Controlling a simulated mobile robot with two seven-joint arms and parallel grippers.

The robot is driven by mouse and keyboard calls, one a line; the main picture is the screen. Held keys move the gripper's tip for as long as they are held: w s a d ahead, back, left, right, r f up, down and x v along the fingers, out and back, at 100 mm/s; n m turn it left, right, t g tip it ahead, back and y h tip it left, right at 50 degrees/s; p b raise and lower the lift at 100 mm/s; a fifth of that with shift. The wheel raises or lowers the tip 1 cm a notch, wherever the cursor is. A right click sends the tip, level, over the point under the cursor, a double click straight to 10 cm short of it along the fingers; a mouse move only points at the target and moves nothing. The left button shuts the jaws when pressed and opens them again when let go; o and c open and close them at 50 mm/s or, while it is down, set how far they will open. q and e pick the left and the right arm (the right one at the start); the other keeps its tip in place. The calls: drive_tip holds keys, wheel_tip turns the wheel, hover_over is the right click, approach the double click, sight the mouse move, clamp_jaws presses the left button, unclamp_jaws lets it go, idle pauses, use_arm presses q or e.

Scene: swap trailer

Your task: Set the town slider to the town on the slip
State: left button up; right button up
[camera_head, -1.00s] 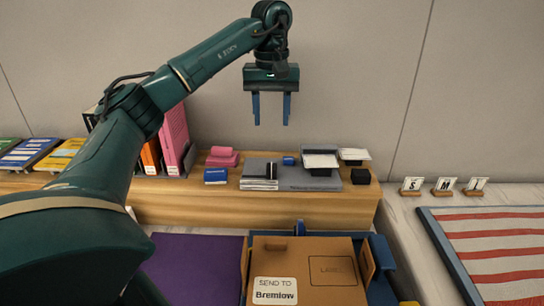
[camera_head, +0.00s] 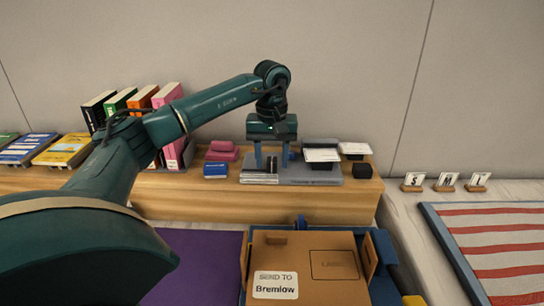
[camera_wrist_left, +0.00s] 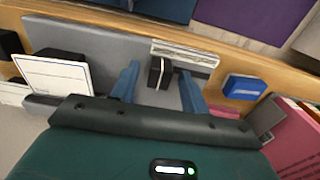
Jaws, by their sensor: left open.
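The slip (camera_head: 275,285) reads "SEND TO Bremlow" and lies on the brown box. The town slider (camera_head: 310,181) is a grey base on the wooden shelf, with a pale printed strip (camera_wrist_left: 185,53) along one edge. Its lettering is too small to read. A black knob (camera_wrist_left: 160,72) stands on the base beside the strip. My left gripper (camera_head: 271,164) is open and points down over the base. In the left wrist view its fingers lie on either side of the knob, apart from it. Whether they reach down to knob height is unclear. My right gripper is out of view.
White cards (camera_head: 321,155) stand on the base to the right, near a black block (camera_head: 362,170). A blue block (camera_head: 215,170) and pink blocks (camera_head: 222,150) sit left. Books (camera_head: 168,95) stand farther left. The brown box (camera_head: 330,292) is in front.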

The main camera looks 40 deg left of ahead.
use_arm(q)
clamp_jaws()
idle(0.4)
